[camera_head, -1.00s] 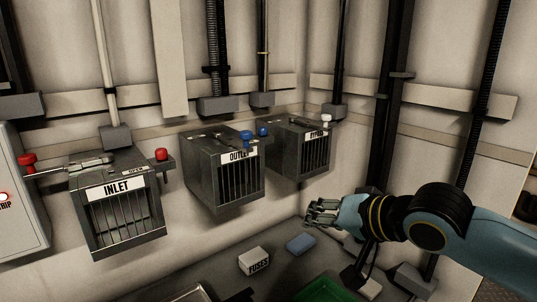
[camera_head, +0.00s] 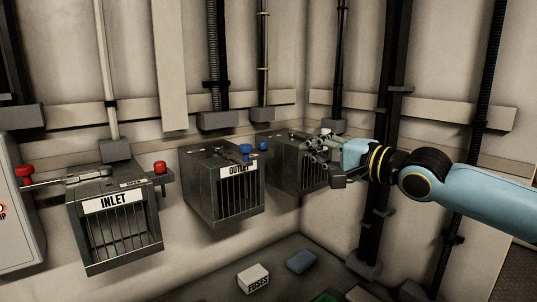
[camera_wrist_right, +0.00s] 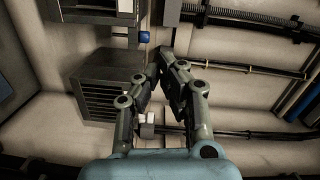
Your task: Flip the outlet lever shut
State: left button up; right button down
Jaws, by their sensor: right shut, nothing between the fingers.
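The outlet box (camera_head: 222,190) is a dark grilled box labelled OUTLET, in the middle of the head view. A blue knob (camera_head: 245,149) shows at its top front edge. The lever's exact position is hard to make out. My right gripper (camera_head: 308,146) is shut and empty, in front of the box to the right of the outlet box and apart from the blue knobs. In the wrist view its fingertips (camera_wrist_right: 160,52) meet just below a blue knob (camera_wrist_right: 144,37). My left gripper is not in view.
The inlet box (camera_head: 122,225) with red knobs hangs at the left. A third grilled box (camera_head: 290,165) is partly hidden by my right gripper. A black vertical post (camera_head: 378,210) stands behind my right arm. A FUSES box (camera_head: 253,278) and a blue block (camera_head: 301,261) lie below.

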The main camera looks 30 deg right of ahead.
jog(key=w+a+f+b, duration=0.1)
jog(key=w+a+b, duration=0.1)
jog(key=w+a, duration=0.4)
jog(key=x, duration=0.2)
jog(key=shift+w+d, duration=0.2)
jog(key=shift+w, duration=0.15)
jog(key=shift+r, duration=0.1)
